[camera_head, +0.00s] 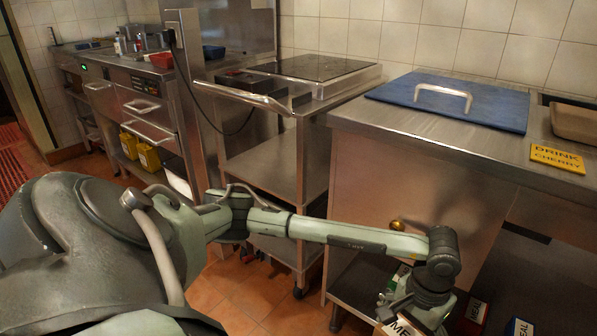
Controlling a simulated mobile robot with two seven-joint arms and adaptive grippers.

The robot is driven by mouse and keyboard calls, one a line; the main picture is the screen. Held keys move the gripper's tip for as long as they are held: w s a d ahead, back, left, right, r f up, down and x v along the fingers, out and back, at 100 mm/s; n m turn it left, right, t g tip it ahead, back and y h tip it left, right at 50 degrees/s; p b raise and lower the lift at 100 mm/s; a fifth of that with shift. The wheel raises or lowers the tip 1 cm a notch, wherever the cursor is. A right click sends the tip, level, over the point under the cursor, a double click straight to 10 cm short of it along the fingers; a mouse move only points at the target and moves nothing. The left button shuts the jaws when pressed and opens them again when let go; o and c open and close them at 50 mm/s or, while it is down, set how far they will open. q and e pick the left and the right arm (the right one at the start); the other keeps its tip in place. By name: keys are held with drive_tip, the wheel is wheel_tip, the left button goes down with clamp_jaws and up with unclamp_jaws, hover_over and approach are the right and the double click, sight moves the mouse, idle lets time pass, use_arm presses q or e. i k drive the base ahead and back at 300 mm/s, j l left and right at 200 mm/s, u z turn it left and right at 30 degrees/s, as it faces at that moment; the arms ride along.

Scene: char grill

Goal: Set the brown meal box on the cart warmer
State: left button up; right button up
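The cart warmer (318,70), a flat dark-topped steel plate, lies on top of the steel cart (262,100) at the upper middle; its top looks bare. A box with a white label (402,327), partly brown, shows at the bottom edge and is mostly cut off; it may be the brown meal box. My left arm reaches across to the right and bends down at the lower shelf. Its gripper (408,308) is right at this labelled box; the fingertips are too hidden to tell whether they grip it. My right gripper is not in view.
The steel counter (400,130) overhangs this area and carries a blue lid (450,98) and a yellow sign (557,158). A cable hangs beside the cart.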

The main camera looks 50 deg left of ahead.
sight(296, 70)
drive_tip(key=k+j, duration=0.15)
drive_tip(key=j, duration=0.2)
drive_tip(key=k+j, duration=0.1)
drive_tip(key=j, duration=0.3)
drive_tip(key=k+j, duration=0.15)
drive_tip(key=j, duration=0.2)
drive_tip(key=k+j, duration=0.15)
drive_tip(key=j, duration=0.2)
drive_tip(key=k+j, duration=0.1)
drive_tip(key=j, duration=0.25)
drive_tip(key=u, duration=0.05)
